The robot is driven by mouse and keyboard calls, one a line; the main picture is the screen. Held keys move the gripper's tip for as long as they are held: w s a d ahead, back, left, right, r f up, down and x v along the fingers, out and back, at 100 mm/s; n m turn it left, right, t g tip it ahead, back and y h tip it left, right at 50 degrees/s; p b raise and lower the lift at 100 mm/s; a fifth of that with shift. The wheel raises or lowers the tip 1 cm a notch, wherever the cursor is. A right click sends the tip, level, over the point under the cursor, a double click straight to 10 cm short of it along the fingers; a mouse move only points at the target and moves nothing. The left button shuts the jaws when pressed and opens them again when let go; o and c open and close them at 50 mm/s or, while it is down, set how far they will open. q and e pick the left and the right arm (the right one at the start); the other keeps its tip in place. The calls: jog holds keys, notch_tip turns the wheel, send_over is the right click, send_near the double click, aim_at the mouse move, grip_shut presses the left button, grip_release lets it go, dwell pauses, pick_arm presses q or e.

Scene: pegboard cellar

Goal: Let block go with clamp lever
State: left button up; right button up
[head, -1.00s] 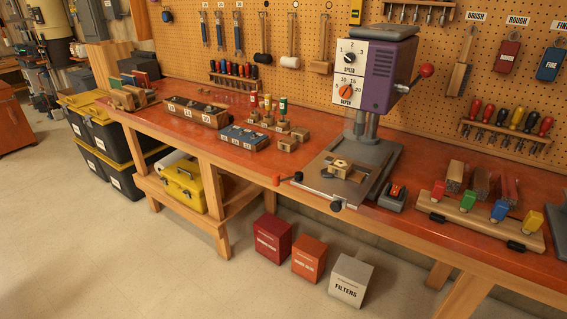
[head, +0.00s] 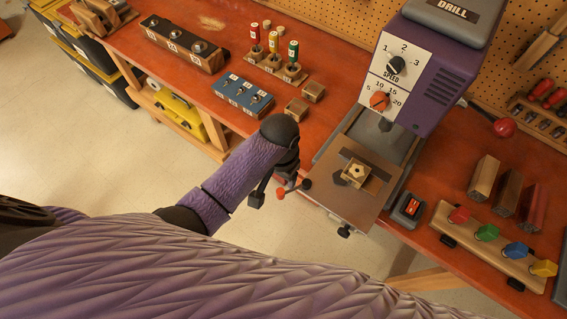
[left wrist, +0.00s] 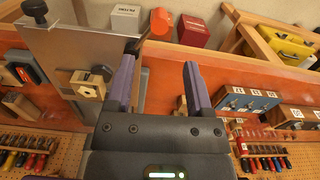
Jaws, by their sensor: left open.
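The wooden block (head: 356,173) sits on the drill's flat work plate (head: 335,203), against a darker strip. It also shows in the left wrist view (left wrist: 88,85). The clamp lever (head: 281,193) has a red-orange knob and sticks out at the left edge of the drill base. In the left wrist view its knob (left wrist: 160,20) is just beyond my fingertips, within the gap between them. My left gripper (head: 273,190) is open and hangs right by the lever knob, partly covering it; whether it touches is unclear. In the left wrist view the open fingers (left wrist: 158,72) hold nothing. My right gripper is not in view.
The purple drill (head: 430,75) towers over the block. A switch box (head: 408,209) and a rack with coloured handles (head: 487,247) stand right of it. A blue box (head: 241,94) and two small wooden blocks lie left. Open floor lies in front of the bench.

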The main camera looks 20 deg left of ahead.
aim_at(280, 190)
pick_arm(q)
jog(key=f, duration=0.2)
jog(key=s+f+b, duration=0.1)
jog(key=f, duration=0.2)
jog(key=shift+s+b, duration=0.1)
jog(key=shift+b, duration=0.2)
jog(key=f, duration=0.2)
jog(key=f+b, duration=0.1)
jog(key=shift+w, duration=0.25)
jog(key=shift+f, duration=0.35)
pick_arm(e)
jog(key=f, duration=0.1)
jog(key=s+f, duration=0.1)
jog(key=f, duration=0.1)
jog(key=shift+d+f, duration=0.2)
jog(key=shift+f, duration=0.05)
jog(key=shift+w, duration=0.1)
pick_arm(q)
grip_shut()
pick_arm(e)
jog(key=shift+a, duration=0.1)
